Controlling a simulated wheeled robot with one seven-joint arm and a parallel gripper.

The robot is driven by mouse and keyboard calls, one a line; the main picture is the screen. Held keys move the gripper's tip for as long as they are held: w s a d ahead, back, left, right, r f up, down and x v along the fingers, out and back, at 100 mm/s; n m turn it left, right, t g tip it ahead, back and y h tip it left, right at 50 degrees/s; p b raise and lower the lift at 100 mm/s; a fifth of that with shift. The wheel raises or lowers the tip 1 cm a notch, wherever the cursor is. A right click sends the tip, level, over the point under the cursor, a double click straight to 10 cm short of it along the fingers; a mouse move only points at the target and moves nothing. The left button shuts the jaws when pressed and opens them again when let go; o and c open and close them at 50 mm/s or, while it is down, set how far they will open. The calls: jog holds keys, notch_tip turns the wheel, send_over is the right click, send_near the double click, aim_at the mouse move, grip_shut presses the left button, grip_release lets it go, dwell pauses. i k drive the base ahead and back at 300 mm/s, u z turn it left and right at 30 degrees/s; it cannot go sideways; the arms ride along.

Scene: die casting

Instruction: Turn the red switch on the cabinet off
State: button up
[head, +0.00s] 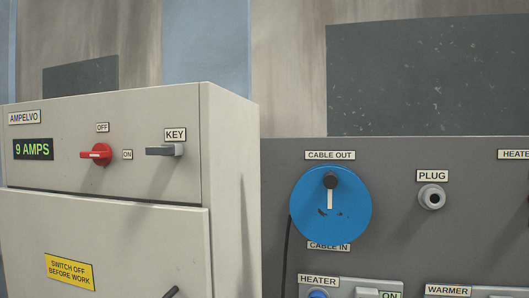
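The red switch (97,154) is on the upper front panel of the pale grey cabinet (70,225) at the left. It is a round red knob with a handle bearing a white line. The handle lies level, in line with the ON label (127,154) on its right. The OFF label (102,127) is above the knob. A display (33,149) to the left reads 9 AMPS. My gripper is not in view, and nothing touches the switch.
A grey key handle (164,151) sticks out right of the switch, under a KEY label. A yellow warning sign (69,271) is lower down. At the right, a dark grey panel (400,230) carries a blue cable reel (345,225) and a plug socket (432,197).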

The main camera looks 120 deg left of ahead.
aim_at(101, 153)
jog(key=i, duration=1.7)
jog(key=u, duration=4.95)
jog(key=i, duration=1.05)
jog(key=u, duration=0.1)
